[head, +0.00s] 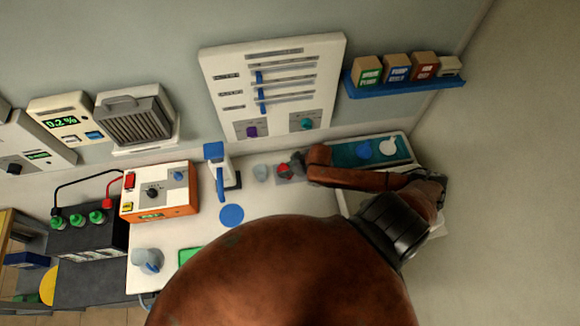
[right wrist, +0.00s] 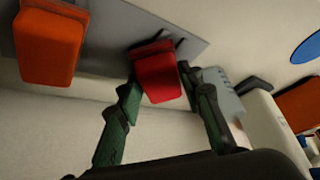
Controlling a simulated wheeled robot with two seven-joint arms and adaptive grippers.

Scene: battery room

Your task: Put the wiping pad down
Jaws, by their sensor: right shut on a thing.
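The wiping pad looks to be the red block (right wrist: 158,82) between the fingers of my right gripper (right wrist: 160,66) in the right wrist view. In the head view a bit of red (head: 283,170) shows at the tip of my right arm. My right gripper (head: 297,163) is shut on it, near the back of the white worktop (head: 195,240). An orange block (right wrist: 48,47) lies on a grey strip (right wrist: 112,30) beside it, and a grey block (right wrist: 222,92) is on the other side. I cannot tell whether the red pad touches the strip. My left gripper is not in view.
A blue-and-white spray bottle (head: 220,172) and an orange-sided box (head: 160,190) stand left of my right gripper. A tray with a teal inside (head: 345,152) lies right, partly behind my arm. A blue disc (head: 231,215) lies on bare worktop.

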